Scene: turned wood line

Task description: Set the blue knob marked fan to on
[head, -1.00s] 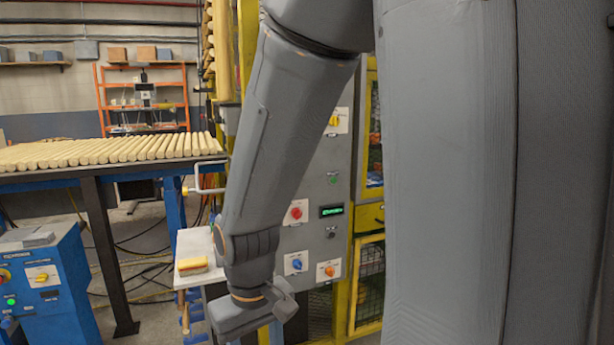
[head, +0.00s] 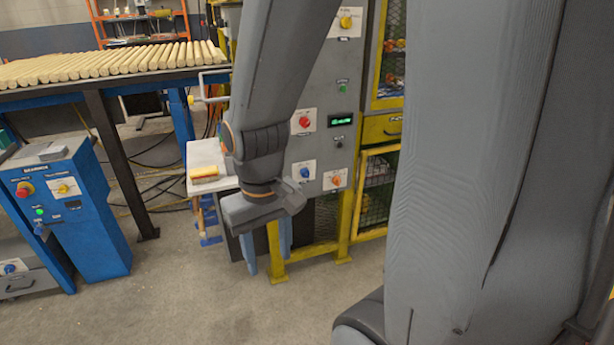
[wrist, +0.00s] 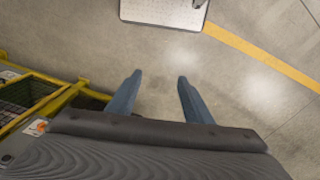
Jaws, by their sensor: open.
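A blue knob (head: 304,172) sits on a white plate low on the grey control panel (head: 318,98) in the head view, just right of my gripper's wrist. Its label is too small to read.
The panel also has a red knob (head: 304,122), an orange knob (head: 336,181) and a yellow knob (head: 346,22). A small table with a yellow brush (head: 204,173) stands left of my arm. A yellow frame (head: 345,225) borders the panel. The floor in front is clear.

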